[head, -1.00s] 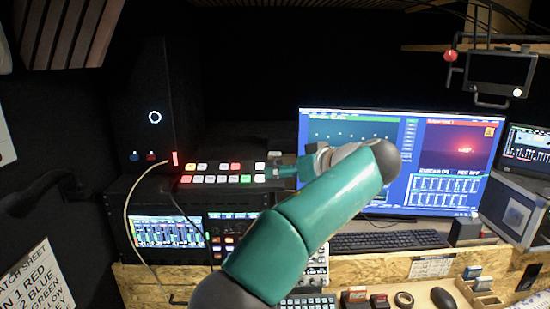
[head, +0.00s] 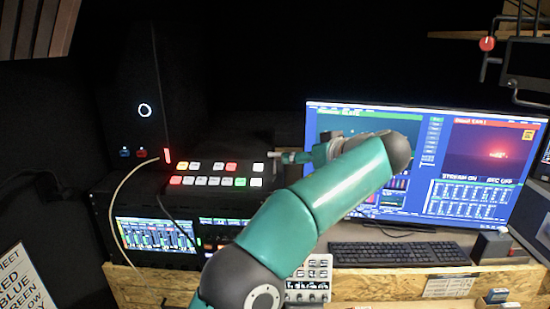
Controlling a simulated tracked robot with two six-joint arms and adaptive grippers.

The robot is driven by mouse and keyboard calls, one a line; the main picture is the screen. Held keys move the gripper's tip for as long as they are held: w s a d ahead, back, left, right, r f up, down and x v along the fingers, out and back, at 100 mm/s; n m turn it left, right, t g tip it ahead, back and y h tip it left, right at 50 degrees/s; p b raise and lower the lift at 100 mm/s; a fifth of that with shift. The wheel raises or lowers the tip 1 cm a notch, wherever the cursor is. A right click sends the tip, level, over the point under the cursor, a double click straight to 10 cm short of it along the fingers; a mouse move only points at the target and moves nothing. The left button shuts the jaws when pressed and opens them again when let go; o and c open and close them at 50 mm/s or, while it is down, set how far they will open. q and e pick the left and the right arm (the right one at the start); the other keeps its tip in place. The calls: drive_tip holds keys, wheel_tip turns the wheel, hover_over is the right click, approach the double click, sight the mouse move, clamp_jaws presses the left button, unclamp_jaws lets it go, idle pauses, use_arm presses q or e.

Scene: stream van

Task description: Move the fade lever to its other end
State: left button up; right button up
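The switcher panel (head: 205,188) is a black console with two rows of lit white, red and green buttons, at left centre of the head view. A small pale piece (head: 273,155) at its right end may be the fade lever; its shape and position are hard to make out. My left arm rises from the bottom and bends back left at the wrist. My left gripper (head: 291,157) points left at the panel's right end, right by the pale piece. Its fingers are small and partly hidden, so contact and opening are unclear. My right gripper is not in view.
A large monitor (head: 470,165) and a black keyboard (head: 400,254) stand to the right. A rack with a lit mixer screen (head: 155,234) is below the panel. A pale cable (head: 120,200) hangs at left. A black speaker (head: 140,75) stands behind.

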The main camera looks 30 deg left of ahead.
sight(275, 159)
use_arm(q)
drive_tip(key=p+x, duration=0.2)
drive_tip(key=x, duration=1)
drive_tip(key=shift+p, duration=0.4)
clamp_jaws()
